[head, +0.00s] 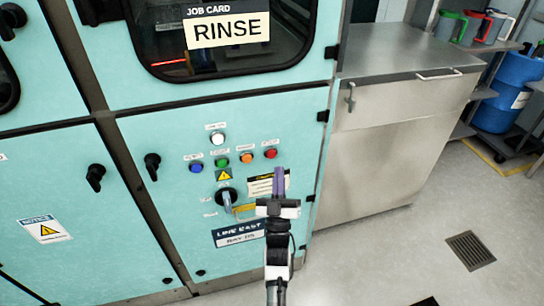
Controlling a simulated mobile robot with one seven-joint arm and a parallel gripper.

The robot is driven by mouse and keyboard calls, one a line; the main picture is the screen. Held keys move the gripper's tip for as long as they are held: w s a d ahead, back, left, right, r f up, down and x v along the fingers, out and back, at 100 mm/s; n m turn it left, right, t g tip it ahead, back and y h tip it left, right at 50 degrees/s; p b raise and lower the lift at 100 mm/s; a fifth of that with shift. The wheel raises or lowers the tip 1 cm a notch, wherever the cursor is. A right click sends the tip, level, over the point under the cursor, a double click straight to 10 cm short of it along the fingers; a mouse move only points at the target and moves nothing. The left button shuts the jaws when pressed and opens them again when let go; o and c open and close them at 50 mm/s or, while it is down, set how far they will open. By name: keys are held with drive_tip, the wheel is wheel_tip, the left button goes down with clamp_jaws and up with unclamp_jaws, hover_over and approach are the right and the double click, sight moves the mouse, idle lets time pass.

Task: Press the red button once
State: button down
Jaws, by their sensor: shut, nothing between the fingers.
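The red button (271,153) is the rightmost of a row of round buttons on the lower turquoise cabinet door. My gripper (279,172) is shut and empty, pointing at the panel just below and slightly right of the red button in the head view. The button is fully visible and appears apart from the fingers; the exact gap in depth cannot be told.
Orange (246,158), green (222,162) and blue (196,168) buttons sit left of it, with a white one (217,138) above. A rotary switch (227,197) sits below. A job card (228,30) reads RINSE. A steel cabinet (400,130) stands right.

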sight(274, 152)
drive_tip(key=shift+w+a+b, duration=0.3)
drive_tip(key=shift+w+b, duration=0.05)
drive_tip(key=shift+w, duration=0.45)
drive_tip(key=shift+w+a+b, duration=0.25)
drive_tip(key=shift+w+b, duration=0.1)
drive_tip(key=shift+w, duration=0.45)
idle(0.8)
drive_tip(key=shift+w+a+b, duration=0.1)
drive_tip(key=shift+w+b, duration=0.3)
drive_tip(key=shift+w+a+b, duration=0.15)
drive_tip(key=shift+w+b, duration=0.2)
drive_tip(key=shift+w, duration=0.05)
idle(0.6)
drive_tip(key=shift+s, duration=0.15)
drive_tip(key=shift+s+d, duration=0.25)
drive_tip(key=shift+s, duration=0.4)
